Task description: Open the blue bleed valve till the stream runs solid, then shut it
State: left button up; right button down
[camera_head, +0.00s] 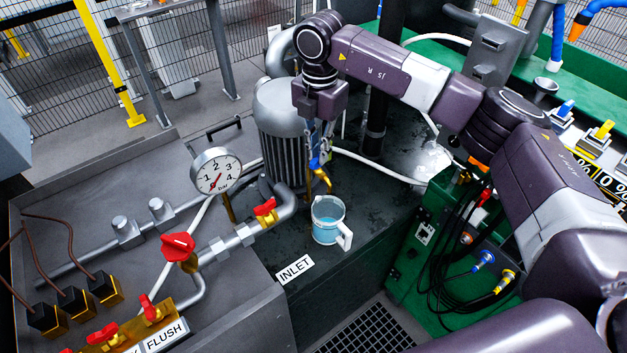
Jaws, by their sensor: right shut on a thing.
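My right gripper (318,128) points down in front of the grey ribbed motor or pump housing. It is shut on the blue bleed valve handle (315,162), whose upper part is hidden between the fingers. A small brass spout (323,181) shows just below the handle. A clear jug (327,220) with light blue liquid in it stands upright below the spout. I cannot make out a stream between spout and jug. My left gripper is not in view.
A pressure gauge (215,172) stands left of the ribbed housing (283,135). Red-handled valves (178,246) sit on pipes at the left. An INLET label (295,269) lies in front of the jug. A green cabinet (432,235) with cables stands at the right.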

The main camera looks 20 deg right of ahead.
jog(key=m, duration=0.3)
jog(key=shift+m, duration=0.3)
jog(key=c, duration=1.8)
grip_release()
jog(key=shift+r+p, duration=1.9)
jog(key=shift+r, duration=1.15)
jog(key=shift+f, duration=0.1)
